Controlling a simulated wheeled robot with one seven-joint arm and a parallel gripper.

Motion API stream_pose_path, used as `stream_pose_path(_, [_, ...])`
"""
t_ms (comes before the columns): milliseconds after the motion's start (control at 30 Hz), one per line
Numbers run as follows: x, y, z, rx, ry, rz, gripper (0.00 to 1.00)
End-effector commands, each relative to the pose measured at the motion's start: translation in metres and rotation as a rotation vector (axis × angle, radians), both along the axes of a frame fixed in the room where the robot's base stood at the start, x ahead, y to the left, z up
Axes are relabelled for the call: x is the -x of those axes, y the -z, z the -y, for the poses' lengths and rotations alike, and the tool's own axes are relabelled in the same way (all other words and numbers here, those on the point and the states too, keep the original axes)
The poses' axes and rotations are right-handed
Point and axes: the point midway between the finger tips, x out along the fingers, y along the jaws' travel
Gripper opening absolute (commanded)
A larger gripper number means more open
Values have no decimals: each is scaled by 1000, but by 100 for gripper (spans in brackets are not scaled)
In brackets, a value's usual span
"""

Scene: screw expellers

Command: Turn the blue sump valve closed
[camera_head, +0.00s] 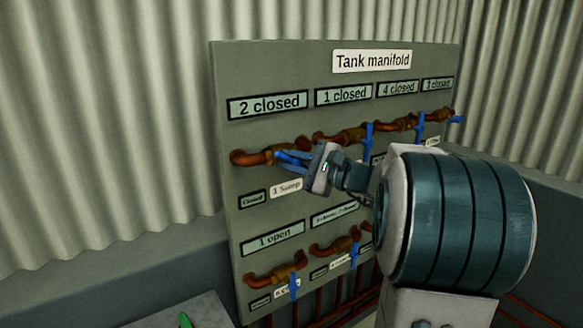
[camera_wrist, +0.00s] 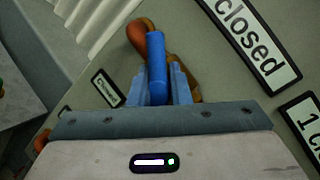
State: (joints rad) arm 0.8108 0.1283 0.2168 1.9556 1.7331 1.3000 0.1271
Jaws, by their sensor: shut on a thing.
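The sump valve sits on an orange-brown pipe (camera_head: 248,158) at the upper left of the panel, above a label that reads "1 Sump" (camera_head: 286,188). The display over it reads "2 closed" (camera_head: 269,105). My gripper (camera_head: 284,158) reaches in from the right and is shut on the valve's blue handle. In the wrist view the blue handle (camera_wrist: 156,62) lies between the two blue fingers of my gripper (camera_wrist: 159,85), with the pipe (camera_wrist: 135,35) behind it. The handle is mostly hidden by the fingers in the head view.
The grey "Tank manifold" panel (camera_head: 225,70) bears several other valves with blue handles, one (camera_head: 368,138) just right of my gripper. A lower-left display reads "1 open" (camera_head: 274,238). My arm covers the panel's lower right. A grey surface with a green item (camera_head: 185,320) is at lower left.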

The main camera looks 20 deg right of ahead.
Motion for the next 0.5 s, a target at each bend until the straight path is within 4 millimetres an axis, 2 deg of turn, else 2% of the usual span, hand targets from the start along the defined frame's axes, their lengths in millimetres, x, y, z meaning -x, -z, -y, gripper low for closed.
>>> stream_pose_path(33, [0, 5, -1, -46, -2, -16, 0])
stream_pose_path(500, [0, 3, 1, -483, -2, -103, 0])
